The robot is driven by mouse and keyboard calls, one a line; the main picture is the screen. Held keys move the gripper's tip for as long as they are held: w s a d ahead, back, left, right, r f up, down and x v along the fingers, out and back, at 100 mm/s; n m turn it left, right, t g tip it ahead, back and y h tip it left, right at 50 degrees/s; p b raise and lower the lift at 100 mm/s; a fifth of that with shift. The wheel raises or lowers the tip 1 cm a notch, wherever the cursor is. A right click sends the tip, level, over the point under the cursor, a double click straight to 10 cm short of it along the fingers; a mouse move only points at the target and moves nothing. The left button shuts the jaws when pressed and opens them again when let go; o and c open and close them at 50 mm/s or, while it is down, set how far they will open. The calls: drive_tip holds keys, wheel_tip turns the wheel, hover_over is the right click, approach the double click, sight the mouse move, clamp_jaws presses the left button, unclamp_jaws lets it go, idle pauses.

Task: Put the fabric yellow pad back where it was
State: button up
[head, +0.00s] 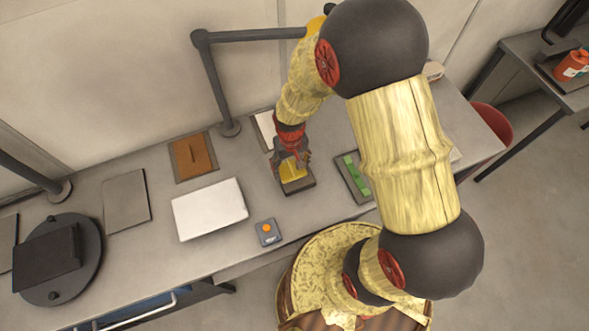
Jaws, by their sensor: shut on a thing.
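The yellow pad (294,172) is between the fingers of my gripper (292,164), which points down over the middle of the table. My gripper is shut on the pad. A small dark brown block or holder (299,186) shows directly below the pad. I cannot tell whether the pad touches it or hangs just above it. My gripper and arm hide part of the pad and the table behind it.
On the grey table (290,220) lie a brown panel (194,157), a white box (209,209), a grey sheet (126,201), an orange-buttoned device (267,232) and a tray with green pieces (345,180). A black post (219,90) stands behind.

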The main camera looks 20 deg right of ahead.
sight(295, 171)
drive_tip(key=shift+w+d+f, duration=0.3)
drive_tip(key=shift+d+f, duration=0.25)
drive_tip(key=shift+f, duration=0.2)
drive_tip(key=shift+w+d+f, duration=0.1)
drive_tip(key=shift+f, duration=0.8)
drive_tip(key=shift+w+d+f, duration=0.1)
drive_tip(key=shift+f, duration=0.8)
drive_tip(key=shift+f, duration=0.2)
drive_tip(key=o, duration=1.2)
drive_tip(key=shift+r, duration=0.1)
